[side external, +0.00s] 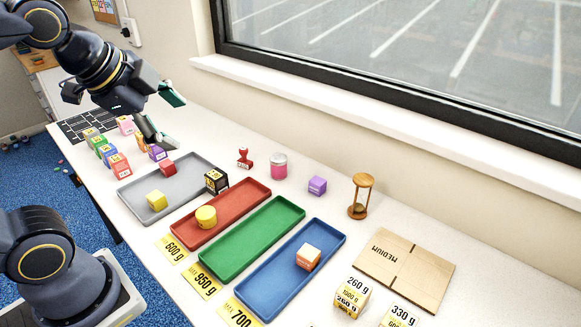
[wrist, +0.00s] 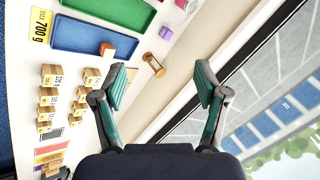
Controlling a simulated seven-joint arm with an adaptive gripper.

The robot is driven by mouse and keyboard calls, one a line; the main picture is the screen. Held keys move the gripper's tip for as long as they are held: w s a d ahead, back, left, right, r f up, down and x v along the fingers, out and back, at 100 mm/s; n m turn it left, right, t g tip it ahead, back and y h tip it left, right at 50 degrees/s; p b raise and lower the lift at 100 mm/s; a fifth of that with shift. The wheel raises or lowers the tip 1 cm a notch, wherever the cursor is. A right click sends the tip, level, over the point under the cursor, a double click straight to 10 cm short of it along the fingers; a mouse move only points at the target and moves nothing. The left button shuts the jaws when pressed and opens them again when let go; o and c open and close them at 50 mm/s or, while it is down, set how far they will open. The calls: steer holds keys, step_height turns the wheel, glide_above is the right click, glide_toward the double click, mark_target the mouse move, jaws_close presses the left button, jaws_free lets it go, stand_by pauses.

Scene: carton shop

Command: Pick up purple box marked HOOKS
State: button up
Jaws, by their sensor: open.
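Two purple boxes show in the side external view. The other, a lighter purple box (side external: 317,186), stands alone on the table between the pink jar and the hourglass. I cannot read the word HOOKS on either. My gripper (side external: 172,122) is open and empty, raised above the table at the upper left.
Grey (side external: 126,197), red (side external: 237,215), green (side external: 225,268) and blue (side external: 267,304) trays hold the middle. A red stamp (side external: 244,159), pink jar (side external: 279,167) and hourglass (side external: 361,196) stand behind them. Several coloured boxes cluster at left. The window wall (side external: 330,130) bounds the back.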

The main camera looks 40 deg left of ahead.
steer(key=w+r+m+y, duration=0.1)
steer(key=w+r+m, duration=0.2)
steer(key=w+m, duration=0.55)
steer(key=m+g+h, duration=0.2)
steer(key=m+g, duration=0.1)
steer(key=m, duration=1.3)
glide_above(317, 181)
steer(key=s, duration=0.5)
step_height(317, 181, down, 23)
steer(key=shift+m, duration=0.25)
steer(key=x, duration=0.9)
steer(key=shift+w+d+f, duration=0.15)
steer(key=shift+d, duration=0.05)
steer(key=shift+t, duration=0.3)
steer(key=x, duration=0.6)
steer(key=shift+d, duration=0.1)
steer(key=c, duration=1.3)
steer(key=shift+o, duration=0.2)
